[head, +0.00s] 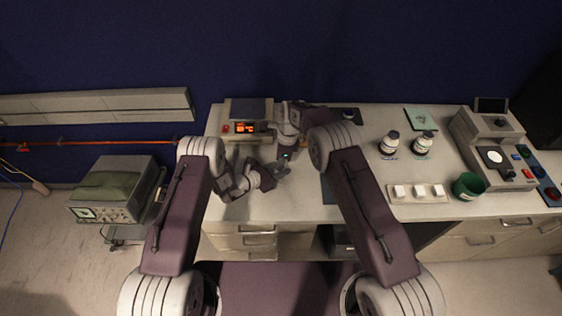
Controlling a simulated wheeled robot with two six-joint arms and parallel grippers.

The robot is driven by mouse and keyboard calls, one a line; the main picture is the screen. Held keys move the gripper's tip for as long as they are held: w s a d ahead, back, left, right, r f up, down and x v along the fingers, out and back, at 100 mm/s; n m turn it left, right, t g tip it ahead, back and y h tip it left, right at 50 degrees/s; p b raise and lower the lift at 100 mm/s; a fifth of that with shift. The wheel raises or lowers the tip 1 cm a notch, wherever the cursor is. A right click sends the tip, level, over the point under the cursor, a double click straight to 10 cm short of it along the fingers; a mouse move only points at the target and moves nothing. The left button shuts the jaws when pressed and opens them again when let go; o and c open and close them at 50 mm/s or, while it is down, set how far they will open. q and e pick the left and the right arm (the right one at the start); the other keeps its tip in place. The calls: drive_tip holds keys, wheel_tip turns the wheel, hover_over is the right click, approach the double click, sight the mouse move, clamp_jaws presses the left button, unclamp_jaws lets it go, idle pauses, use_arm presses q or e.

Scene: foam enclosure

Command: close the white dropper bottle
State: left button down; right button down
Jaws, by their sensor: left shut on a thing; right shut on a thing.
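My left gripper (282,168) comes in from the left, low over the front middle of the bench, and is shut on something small. My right gripper (287,148) reaches in from above and is also shut, its jaws close to the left gripper's. A small pale thing shows where the two grippers meet; it looks like the white dropper bottle (285,156), mostly hidden by the jaws. I cannot tell its cap from its body or whether they touch. Two white bottles with dark caps, a left one (389,144) and a right one (423,144), stand upright on the bench to the right.
A device with a lit orange display (246,127) stands behind the grippers at the left. To the right are a tray with white blocks (420,198), a green cup (468,186) and a grey instrument (492,150). The bench's front edge is close below the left gripper.

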drive_tip(key=shift+s+f, duration=0.35)
drive_tip(key=shift+f, duration=0.55)
drive_tip(key=c, duration=1.5)
unclamp_jaws()
drive_tip(key=shift+c, duration=0.2)
wheel_tip(320, 180, up, 3)
drive_tip(key=shift+w+d+r, duration=0.1)
drive_tip(key=shift+w+d, duration=0.05)
drive_tip(key=shift+d+r, duration=0.15)
drive_tip(key=shift+r, duration=0.35)
drive_tip(key=c, duration=0.3)
drive_tip(key=shift+w, duration=0.1)
drive_tip(key=shift+c, duration=0.2)
